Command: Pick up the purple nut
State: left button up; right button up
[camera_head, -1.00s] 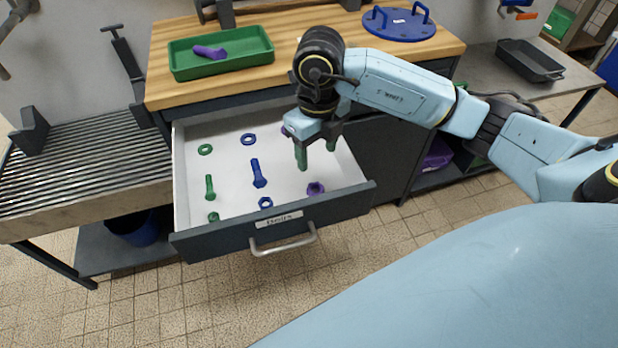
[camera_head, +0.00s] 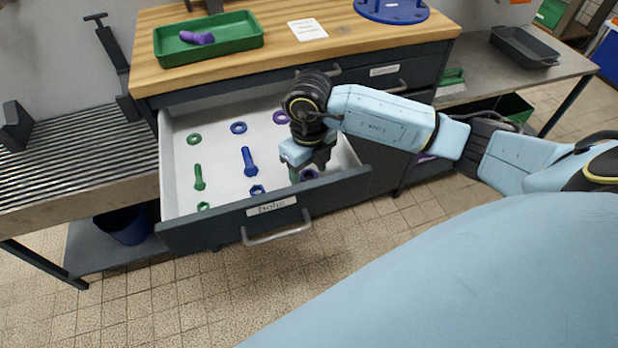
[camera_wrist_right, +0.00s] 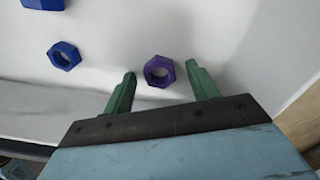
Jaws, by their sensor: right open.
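The purple nut (camera_wrist_right: 170,72) lies flat on the white drawer floor. In the right wrist view it sits between the two green fingertips of my right gripper (camera_wrist_right: 161,72), with a gap on each side. In the head view my right gripper (camera_head: 306,168) is open and low in the drawer's front right part, pointing down. The purple nut (camera_head: 310,174) is partly hidden there by the fingers. My left gripper is in no view.
The open drawer (camera_head: 205,235) has a raised front wall close to the gripper. It also holds a blue bolt (camera_head: 249,162), a green bolt (camera_head: 199,177), a blue nut (camera_head: 257,190) and several rings or nuts. A purple bolt (camera_head: 197,38) lies in a green tray (camera_head: 240,43) on the worktop.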

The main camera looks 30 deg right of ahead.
jog(key=c, duration=1.1)
